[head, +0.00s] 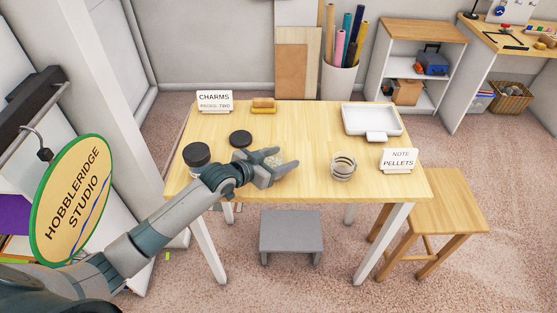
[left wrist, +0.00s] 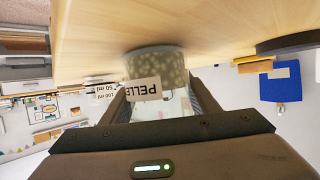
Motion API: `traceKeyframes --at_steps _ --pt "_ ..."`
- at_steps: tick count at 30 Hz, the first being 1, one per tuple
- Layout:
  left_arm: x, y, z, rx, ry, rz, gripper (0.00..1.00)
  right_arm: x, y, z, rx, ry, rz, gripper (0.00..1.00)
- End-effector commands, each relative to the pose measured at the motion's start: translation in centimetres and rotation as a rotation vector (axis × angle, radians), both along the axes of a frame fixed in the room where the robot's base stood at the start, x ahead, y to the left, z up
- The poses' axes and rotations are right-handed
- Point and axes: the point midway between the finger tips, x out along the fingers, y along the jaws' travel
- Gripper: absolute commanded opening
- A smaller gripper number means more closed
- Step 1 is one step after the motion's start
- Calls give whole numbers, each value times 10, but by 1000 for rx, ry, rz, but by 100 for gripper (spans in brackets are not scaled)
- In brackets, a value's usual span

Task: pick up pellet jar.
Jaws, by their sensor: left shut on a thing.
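The pellet jar (head: 271,159) is at the middle of the wooden table, mostly hidden behind my left gripper (head: 285,167). The left wrist view shows the jar (left wrist: 158,64) upside down, full of pale speckled pellets, with a label (left wrist: 142,89) reading "PELLE" and volume marks. The left gripper (left wrist: 158,103) is shut on the jar, one finger on each side. The jar's base is close to the table top; I cannot tell whether it touches. My right gripper is in neither view.
On the table (head: 300,125) are a dark-lidded jar (head: 196,153), a black lid (head: 240,138), a yellow block (head: 263,105), a glass jar (head: 343,166), a white tray (head: 372,119) and signs reading "CHARMS" (head: 214,101) and "NOTE PELLETS" (head: 398,160). A stool (head: 450,200) stands at right.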

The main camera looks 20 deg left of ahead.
Motion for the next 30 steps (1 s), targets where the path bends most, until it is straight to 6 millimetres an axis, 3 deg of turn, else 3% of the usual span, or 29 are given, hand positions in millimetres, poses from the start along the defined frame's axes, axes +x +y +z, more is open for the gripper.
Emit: traceKeyframes --at_steps 5,10,24,30 --pt "1 0 13 -2 -5 0 27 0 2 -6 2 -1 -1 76" --pt "1 0 39 -1 -8 -1 27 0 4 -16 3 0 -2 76" --pt "-41 -78 91 -6 -6 -3 27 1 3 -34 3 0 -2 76" --pt "-52 -96 104 -3 -4 -1 27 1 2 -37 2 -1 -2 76"
